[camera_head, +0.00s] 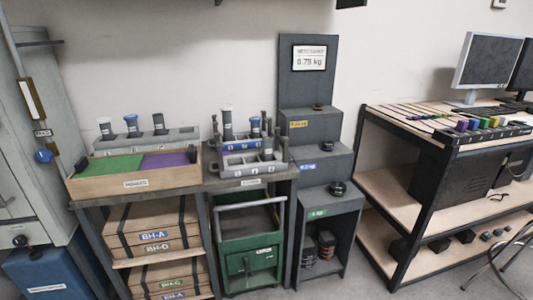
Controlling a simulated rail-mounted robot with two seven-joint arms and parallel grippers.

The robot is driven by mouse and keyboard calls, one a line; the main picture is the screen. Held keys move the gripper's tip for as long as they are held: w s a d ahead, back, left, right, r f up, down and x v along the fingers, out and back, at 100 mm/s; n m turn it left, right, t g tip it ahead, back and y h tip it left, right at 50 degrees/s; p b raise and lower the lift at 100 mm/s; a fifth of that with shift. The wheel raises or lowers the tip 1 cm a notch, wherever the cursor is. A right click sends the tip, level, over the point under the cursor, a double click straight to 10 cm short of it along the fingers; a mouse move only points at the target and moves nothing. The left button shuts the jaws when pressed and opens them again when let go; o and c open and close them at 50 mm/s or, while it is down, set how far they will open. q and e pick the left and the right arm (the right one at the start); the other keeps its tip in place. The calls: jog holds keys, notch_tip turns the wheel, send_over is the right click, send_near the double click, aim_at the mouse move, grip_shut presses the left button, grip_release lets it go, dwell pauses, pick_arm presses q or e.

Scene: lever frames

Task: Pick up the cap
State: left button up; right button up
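I cannot tell which thing is the cap. Three small upright pieces stand in a grey holder (178,135) at the back left: one with a white top (105,128), one with a blue top (131,125) and one dark (159,124). Several taller dark and blue-topped pieces stand in a grey rack (252,166) to their right. Small round black things sit on the dark stepped stand: on the upper step (318,106), the middle step (327,146) and the lower step (338,188). Neither of my grippers is in view.
A wooden tray (136,184) with green and purple sections is on the left bench. Labelled boxes (150,222) fill shelves below. A green cart (249,265) stands under the rack. A shelf table (430,205) with monitors (487,62) is at right.

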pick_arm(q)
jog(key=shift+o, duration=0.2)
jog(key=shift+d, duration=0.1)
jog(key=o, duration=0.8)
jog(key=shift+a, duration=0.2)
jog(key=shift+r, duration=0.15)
